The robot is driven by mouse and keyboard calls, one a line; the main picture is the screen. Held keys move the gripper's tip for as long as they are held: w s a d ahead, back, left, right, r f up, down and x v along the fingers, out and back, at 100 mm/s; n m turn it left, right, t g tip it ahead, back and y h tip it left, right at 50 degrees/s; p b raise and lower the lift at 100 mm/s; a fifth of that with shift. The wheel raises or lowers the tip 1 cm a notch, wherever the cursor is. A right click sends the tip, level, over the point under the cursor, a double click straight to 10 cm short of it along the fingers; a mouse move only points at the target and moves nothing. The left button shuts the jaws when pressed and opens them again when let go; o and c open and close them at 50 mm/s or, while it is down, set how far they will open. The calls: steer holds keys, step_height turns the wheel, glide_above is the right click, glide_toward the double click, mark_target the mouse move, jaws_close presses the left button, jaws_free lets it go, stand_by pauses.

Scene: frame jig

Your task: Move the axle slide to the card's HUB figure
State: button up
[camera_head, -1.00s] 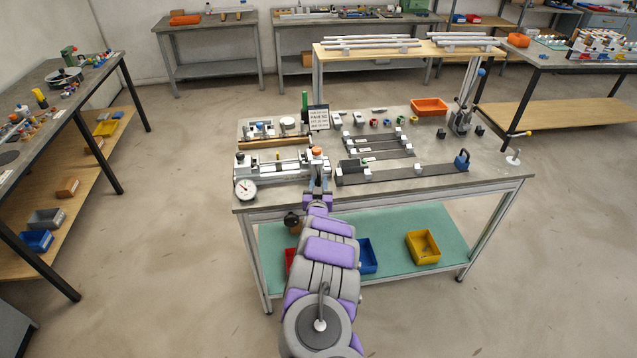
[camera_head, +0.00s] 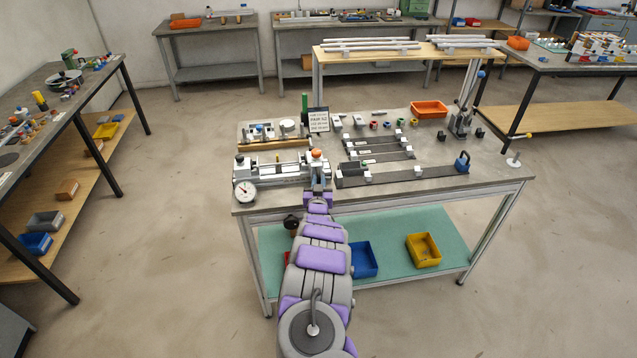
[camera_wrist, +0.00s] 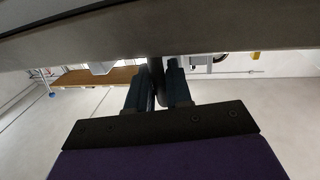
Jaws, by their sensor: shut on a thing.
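The frame jig (camera_head: 275,172) lies along the left front of the bench, with a round dial gauge (camera_head: 245,191) at its left end. What seems to be the axle slide (camera_head: 317,168), a light block below an orange knob (camera_head: 316,154), sits at the jig's right end. My gripper (camera_head: 318,188) reaches it from the front edge. In the wrist view my gripper (camera_wrist: 158,88) is shut on a dark upright post (camera_wrist: 157,72) between its fingers. What the post joins is hidden. The card (camera_head: 318,120) stands behind the jig; its HUB figure is too small to read.
Dark rails with light blocks (camera_head: 380,148) and a long flat bar with a blue padlock-like piece (camera_head: 462,162) lie to the right. An orange bin (camera_head: 429,108) stands at the back. A green bottle-like post (camera_head: 304,102) stands beside the card.

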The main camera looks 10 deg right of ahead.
mark_target(301, 173)
steer(key=shift+a, duration=0.1)
jaws_close()
steer(key=a, duration=0.6)
steer(key=shift+a+r, duration=0.1)
steer(key=shift+a, duration=0.15)
steer(key=shift+o, duration=2.3)
jaws_free()
steer(key=shift+o, duration=0.7)
steer(key=shift+a, duration=0.1)
steer(key=shift+d, duration=0.2)
steer(key=shift+s, duration=0.15)
